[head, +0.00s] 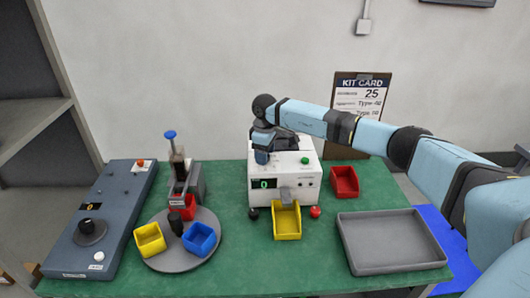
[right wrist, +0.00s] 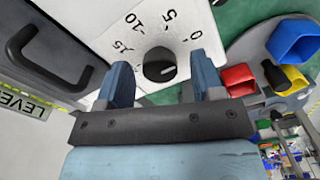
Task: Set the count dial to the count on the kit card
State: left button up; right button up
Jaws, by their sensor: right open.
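The kit card (head: 360,100) stands upright at the back right and reads 25. The white machine (head: 285,185) stands mid-table, and its small green display reads 0. The black count dial (right wrist: 159,65) shows in the right wrist view on a white face marked 0, 5, 10 and 15; its exact setting I cannot tell. In the head view the dial is hidden. My right gripper (right wrist: 160,80) is open, its two blue fingers either side of the dial; contact is unclear. In the head view it (head: 262,154) is at the machine's upper left. My left gripper is not in view.
A yellow bin (head: 287,222) sits before the machine and a red bin (head: 344,181) to its right. A grey tray (head: 390,262) lies at right. A turntable (head: 172,262) with coloured bins and a blue-grey console (head: 112,215) occupy the left.

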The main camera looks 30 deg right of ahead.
jog(key=shift+f, duration=0.15)
jog(key=c, duration=0.9)
